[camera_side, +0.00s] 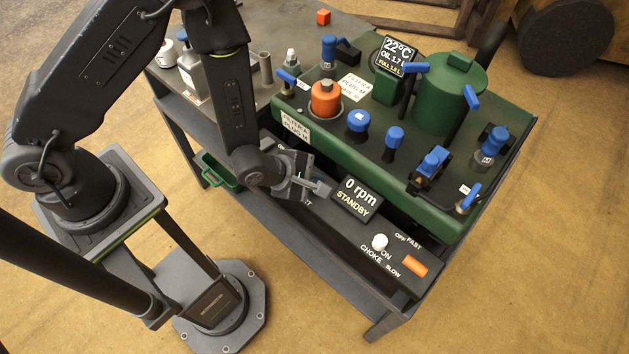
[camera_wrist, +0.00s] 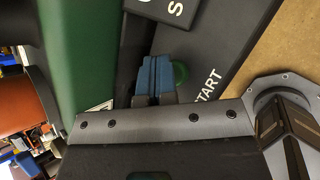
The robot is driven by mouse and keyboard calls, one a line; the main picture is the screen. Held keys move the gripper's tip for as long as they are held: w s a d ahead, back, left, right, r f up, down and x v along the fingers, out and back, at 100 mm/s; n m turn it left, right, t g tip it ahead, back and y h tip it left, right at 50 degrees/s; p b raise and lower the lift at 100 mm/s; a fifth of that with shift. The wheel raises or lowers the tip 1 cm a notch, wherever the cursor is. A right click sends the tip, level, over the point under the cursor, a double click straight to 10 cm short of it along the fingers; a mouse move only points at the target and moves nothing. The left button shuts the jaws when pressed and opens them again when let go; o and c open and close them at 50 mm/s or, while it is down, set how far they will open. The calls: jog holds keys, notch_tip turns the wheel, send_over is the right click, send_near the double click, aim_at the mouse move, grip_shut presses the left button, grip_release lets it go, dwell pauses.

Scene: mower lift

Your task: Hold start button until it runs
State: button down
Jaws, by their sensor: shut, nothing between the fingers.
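My gripper (camera_side: 320,187) is shut and empty, its fingers over the dark control panel (camera_side: 345,226), beside the display (camera_side: 361,199) reading "0 rpm STANDBY". In the wrist view the closed bluish fingers of my gripper (camera_wrist: 157,72) cover part of a round green button (camera_wrist: 181,74). The button sits beside the lettering START (camera_wrist: 207,86). I cannot tell whether the fingertips touch the button. In the side view the button is hidden behind my gripper.
The white choke knob (camera_side: 379,242) and orange speed lever (camera_side: 414,264) are on the panel to the right. The green mower deck (camera_side: 340,148) rises behind, with blue-capped parts and an orange cap (camera_side: 326,97). A green tray (camera_side: 221,172) is at left.

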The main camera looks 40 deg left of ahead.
dwell(0.4)
jog(key=shift+r, duration=0.9)
jog(key=shift+r, duration=2.5)
jog(key=shift+r, duration=0.1)
jog(key=s+a+r+m+g+y, duration=0.1)
jog(key=a+r+m, duration=0.3)
jog(key=r+m, duration=0.3)
jog(key=a+r+m+y, duration=0.1)
jog(key=a+r+m, duration=0.35)
jog(key=r, duration=0.55)
jog(key=s+a+r+m+g+y, duration=0.1)
jog(key=s+a+r+m, duration=0.2)
jog(key=s+r+m, duration=0.1)
jog(key=s+a+r+m, duration=0.4)
jog(key=s+r+m, duration=0.1)
jog(key=s, duration=0.4)
jog(key=shift+s+m+g+y, duration=0.15)
jog(key=shift+m+g+y, duration=0.25)
jog(key=shift+m, duration=0.45)
